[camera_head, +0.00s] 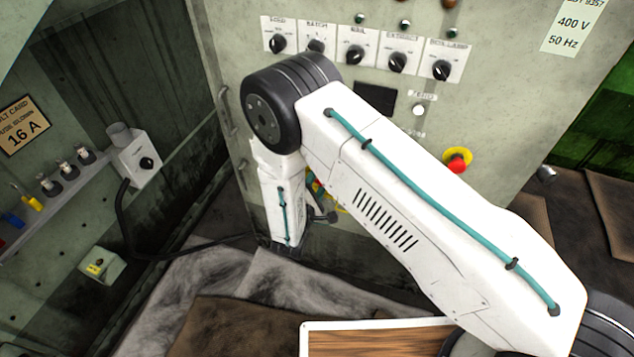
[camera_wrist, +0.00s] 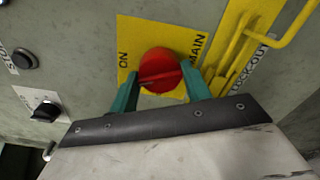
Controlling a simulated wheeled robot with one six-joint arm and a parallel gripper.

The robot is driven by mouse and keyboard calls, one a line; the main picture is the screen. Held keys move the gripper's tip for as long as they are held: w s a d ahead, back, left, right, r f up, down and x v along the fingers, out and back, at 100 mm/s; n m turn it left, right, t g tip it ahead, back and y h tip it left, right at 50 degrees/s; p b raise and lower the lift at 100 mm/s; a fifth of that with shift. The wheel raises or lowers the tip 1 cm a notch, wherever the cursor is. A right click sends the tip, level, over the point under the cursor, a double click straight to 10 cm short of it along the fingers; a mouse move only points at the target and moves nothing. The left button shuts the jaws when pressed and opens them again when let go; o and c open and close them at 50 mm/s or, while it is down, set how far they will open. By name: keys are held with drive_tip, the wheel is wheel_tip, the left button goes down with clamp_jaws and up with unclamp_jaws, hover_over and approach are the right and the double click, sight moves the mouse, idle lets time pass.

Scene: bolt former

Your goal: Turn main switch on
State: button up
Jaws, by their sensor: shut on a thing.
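The main switch is a round red knob (camera_wrist: 160,68) on a yellow plate (camera_wrist: 137,28) in the wrist view. The plate reads "ON" at the left and "MAIN" at the right. A raised bar crosses the knob, nearly level in this view, its right end slightly higher. My gripper (camera_wrist: 160,88) has one teal finger on each side of the knob and is shut on it. In the head view my arm hides most of the switch and my gripper; only small bits of red and yellow show beside the forearm.
A yellow lockout bracket (camera_wrist: 240,45) stands out just right of the plate. A black knob (camera_wrist: 46,111) and a dark button (camera_wrist: 25,58) are at the left. In the head view, a red emergency button (camera_head: 457,161) sits on the grey cabinet, right of my arm.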

drive_tip(key=shift+m, duration=2.3)
drive_tip(key=o, duration=1)
drive_tip(key=shift+c, duration=0.2)
drive_tip(key=v, duration=0.7)
drive_tip(key=shift+s, duration=0.4)
drive_tip(key=shift+a, duration=0.1)
